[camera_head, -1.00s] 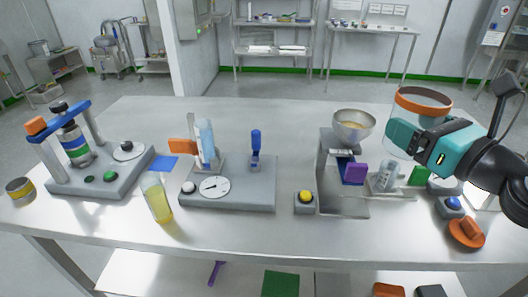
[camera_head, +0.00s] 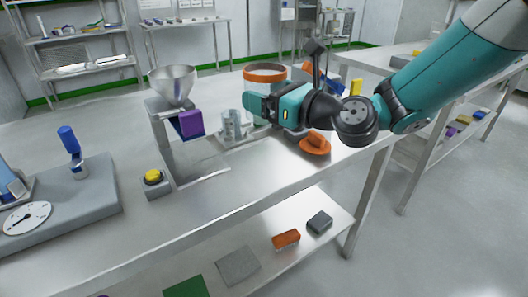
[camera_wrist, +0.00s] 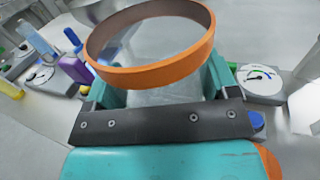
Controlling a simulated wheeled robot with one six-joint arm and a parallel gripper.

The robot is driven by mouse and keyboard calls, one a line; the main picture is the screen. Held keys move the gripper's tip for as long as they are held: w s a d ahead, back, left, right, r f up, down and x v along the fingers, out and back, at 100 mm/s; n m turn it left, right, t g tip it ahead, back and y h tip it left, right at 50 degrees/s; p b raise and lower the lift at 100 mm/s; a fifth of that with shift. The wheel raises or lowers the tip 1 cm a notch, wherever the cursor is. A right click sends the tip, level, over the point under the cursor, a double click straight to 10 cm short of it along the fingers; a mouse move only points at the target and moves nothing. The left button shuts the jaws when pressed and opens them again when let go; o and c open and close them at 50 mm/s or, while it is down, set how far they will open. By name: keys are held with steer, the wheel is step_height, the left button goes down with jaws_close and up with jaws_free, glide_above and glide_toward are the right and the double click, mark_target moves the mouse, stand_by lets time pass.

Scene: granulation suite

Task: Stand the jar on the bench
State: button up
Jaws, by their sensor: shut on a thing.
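The jar (camera_head: 262,92) is clear with a wide orange rim. It looks upright, at the right end of the bench (camera_head: 235,178), behind the beakers. My gripper (camera_head: 252,104) is shut on the jar's side. In the wrist view the orange rim of the jar (camera_wrist: 150,76) is between the fingers of my gripper (camera_wrist: 165,95), and the clear wall shows below it. The gripper hides part of the jar's base, so I cannot tell whether it touches the bench.
A metal bowl stand (camera_head: 172,86) with a purple block (camera_head: 190,124) stands left of the jar. Small clear beakers (camera_head: 231,125) are close to it. An orange knob (camera_head: 315,144) lies at front right. A yellow button box (camera_head: 155,183) is further left. Open bench lies in front.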

step_height(320, 180, down, 11)
steer(key=b, duration=0.4)
steer(key=shift+f+b, duration=0.1)
steer(key=shift+b, duration=0.2)
steer(key=shift+f, duration=0.15)
steer(key=o, duration=1.4)
steer(key=shift+o, duration=0.2)
